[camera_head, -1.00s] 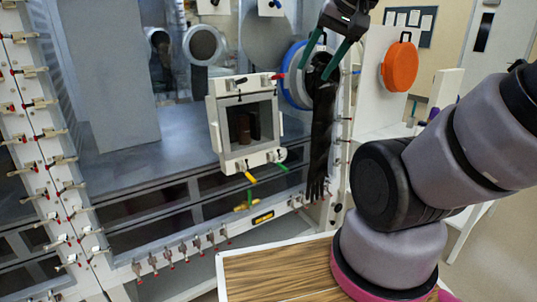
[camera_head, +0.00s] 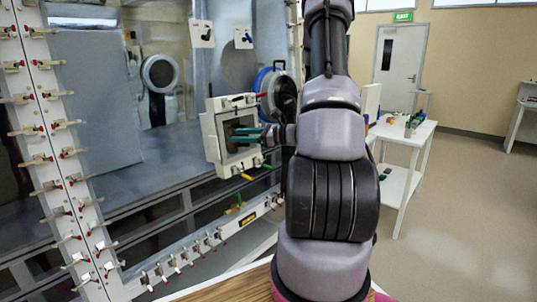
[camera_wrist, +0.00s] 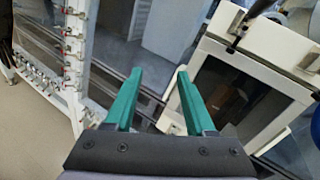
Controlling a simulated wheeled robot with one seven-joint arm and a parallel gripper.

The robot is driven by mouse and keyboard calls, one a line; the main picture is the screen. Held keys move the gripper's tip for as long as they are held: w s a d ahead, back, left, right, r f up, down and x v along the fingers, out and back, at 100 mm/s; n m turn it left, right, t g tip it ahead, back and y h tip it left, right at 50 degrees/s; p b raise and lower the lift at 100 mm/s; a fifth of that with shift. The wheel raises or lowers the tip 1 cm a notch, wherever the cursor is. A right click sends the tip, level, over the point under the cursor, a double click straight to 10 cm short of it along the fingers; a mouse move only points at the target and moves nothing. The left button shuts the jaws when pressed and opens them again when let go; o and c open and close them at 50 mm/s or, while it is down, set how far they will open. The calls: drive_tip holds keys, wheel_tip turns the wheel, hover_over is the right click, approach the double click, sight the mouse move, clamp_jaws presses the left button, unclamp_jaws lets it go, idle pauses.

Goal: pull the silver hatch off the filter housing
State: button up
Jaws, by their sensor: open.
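I cannot surely make out a silver hatch or a filter housing. My gripper (camera_head: 234,135) has green fingers pointing left in front of a white framed box (camera_head: 212,143) with a window, on the glovebox front. In the wrist view my gripper (camera_wrist: 160,71) is open, with nothing between the fingers. The white box (camera_wrist: 262,82) is right of the fingers there. Whether a finger touches it cannot be told.
The latch-lined glovebox frame (camera_head: 48,130) stands at left. A blue ring (camera_head: 262,80) is behind the box, partly hidden by my arm. Yellow and green handles show below the box. A white table (camera_head: 400,160) with small items stands at right; the floor (camera_head: 450,220) beyond is open.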

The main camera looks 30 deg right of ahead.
sight(248, 146)
drive_tip(key=w+d+f+m+t+h, duration=0.2)
drive_tip(key=d+f+m+t+h, duration=0.35)
drive_tip(key=d+f+m, duration=0.45)
drive_tip(key=w, duration=0.3)
drive_tip(key=w+a+n, duration=0.1)
drive_tip(key=w, duration=0.2)
drive_tip(key=w+a+r+n, duration=0.1)
drive_tip(key=w, duration=0.3)
drive_tip(key=shift+g, duration=0.25)
drive_tip(key=shift+a, duration=0.1)
clamp_jaws()
idle(3.6)
